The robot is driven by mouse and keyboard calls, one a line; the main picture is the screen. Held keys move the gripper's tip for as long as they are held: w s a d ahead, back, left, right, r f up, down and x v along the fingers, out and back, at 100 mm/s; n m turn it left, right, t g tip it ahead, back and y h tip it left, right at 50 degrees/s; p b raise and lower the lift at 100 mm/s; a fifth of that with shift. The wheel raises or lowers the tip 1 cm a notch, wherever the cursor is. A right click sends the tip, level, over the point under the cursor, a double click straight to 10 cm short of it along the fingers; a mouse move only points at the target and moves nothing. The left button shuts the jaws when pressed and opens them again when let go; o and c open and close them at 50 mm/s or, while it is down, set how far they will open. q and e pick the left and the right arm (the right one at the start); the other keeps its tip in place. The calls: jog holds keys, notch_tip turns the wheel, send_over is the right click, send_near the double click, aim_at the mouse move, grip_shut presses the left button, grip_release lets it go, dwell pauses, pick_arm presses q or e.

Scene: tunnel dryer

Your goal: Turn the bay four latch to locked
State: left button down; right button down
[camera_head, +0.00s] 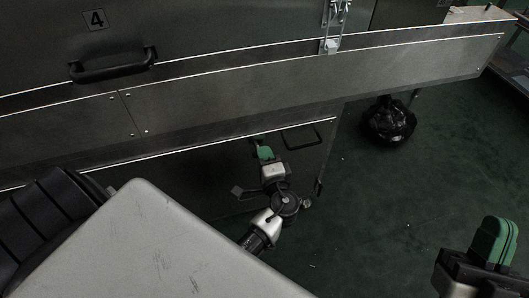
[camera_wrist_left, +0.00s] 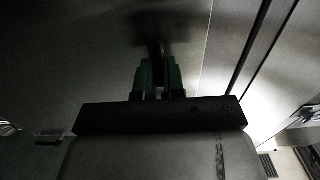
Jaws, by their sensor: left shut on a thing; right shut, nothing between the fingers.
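The bay four latch (camera_wrist_left: 158,70) is a small dark part between the green fingers of my left gripper, mostly hidden by them. In the head view, my left gripper (camera_head: 262,147) reaches up to the dark lower front panel (camera_head: 215,165), and its fingers are shut on the latch. The left wrist view shows the same fingers (camera_wrist_left: 158,76) close together against the dark metal face. The latch's turned position cannot be made out. My right gripper (camera_head: 495,240) is shut and empty at the lower right, away from the cabinet.
A plate marked 4 (camera_head: 95,19) and a black bar handle (camera_head: 112,64) are on the upper door. A metal toggle clasp (camera_head: 332,28) sits right of them. Another dark handle (camera_head: 301,137) is beside my left gripper.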

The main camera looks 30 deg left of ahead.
jog(key=shift+w+f+h, duration=0.15)
jog(key=shift+h, duration=0.15)
pick_arm(q)
jog(key=c, duration=1.2)
grip_release()
